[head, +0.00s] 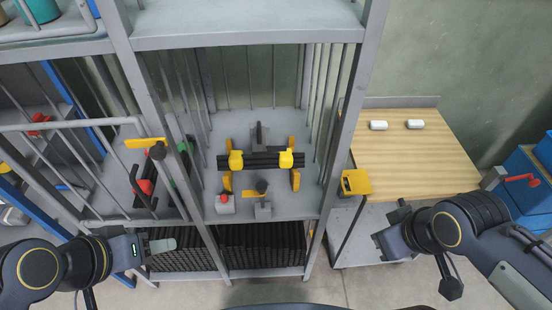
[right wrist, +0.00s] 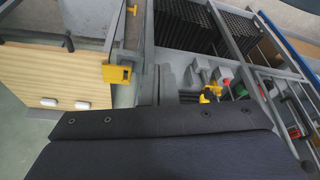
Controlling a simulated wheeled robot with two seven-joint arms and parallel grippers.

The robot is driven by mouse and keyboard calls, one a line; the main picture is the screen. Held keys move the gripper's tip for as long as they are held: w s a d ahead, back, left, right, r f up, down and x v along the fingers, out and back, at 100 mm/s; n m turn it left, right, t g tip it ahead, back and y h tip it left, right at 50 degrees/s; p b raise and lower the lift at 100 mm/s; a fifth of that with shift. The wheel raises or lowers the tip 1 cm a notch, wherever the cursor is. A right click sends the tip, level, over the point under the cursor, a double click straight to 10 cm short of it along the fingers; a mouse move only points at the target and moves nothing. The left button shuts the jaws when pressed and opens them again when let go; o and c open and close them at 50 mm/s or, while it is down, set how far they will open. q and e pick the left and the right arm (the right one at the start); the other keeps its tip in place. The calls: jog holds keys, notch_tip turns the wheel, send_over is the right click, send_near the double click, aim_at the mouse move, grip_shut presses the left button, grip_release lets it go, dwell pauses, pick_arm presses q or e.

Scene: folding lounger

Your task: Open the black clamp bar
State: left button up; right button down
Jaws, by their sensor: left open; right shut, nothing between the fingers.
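The black clamp bar (head: 262,160) lies level across a grey fixture on the middle shelf of the rack, with a yellow clamp piece (head: 236,160) near each end. Yellow uprights stand beside it. My left gripper (head: 160,245) is open and empty, low in front of the rack and left of the bar. My right gripper (head: 384,232) is shut and empty, outside the rack to the right, in front of the wooden table. Both are well apart from the bar. In the right wrist view, yellow parts of the fixture (right wrist: 210,92) show only small and partly hidden.
A red button box (head: 225,203) and a grey knob stand (head: 263,205) sit in front of the bar. Rack posts and wire sides bound the shelf. A yellow block (head: 355,182) is by the right post. The wooden table (head: 420,150) carries two white objects.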

jog(key=w+f+n+t+h+b, duration=0.2)
jog(key=w+f+n+h+b, duration=0.55)
jog(key=n, duration=0.75)
jog(key=w+a+n+t+y, duration=0.3)
jog(key=w+a+n+t, duration=0.15)
jog(key=a+n, duration=0.5)
jog(key=w+a+n+t+y, duration=0.3)
jog(key=w+a+n, duration=0.2)
jog(key=a+n, duration=0.4)
jog(key=w+f+m+p, duration=0.1)
jog(key=w+p, duration=0.1)
jog(key=w, duration=0.9)
jog(key=shift+a+f, duration=0.25)
jog(key=shift+a, duration=0.1)
jog(key=shift+g, duration=0.25)
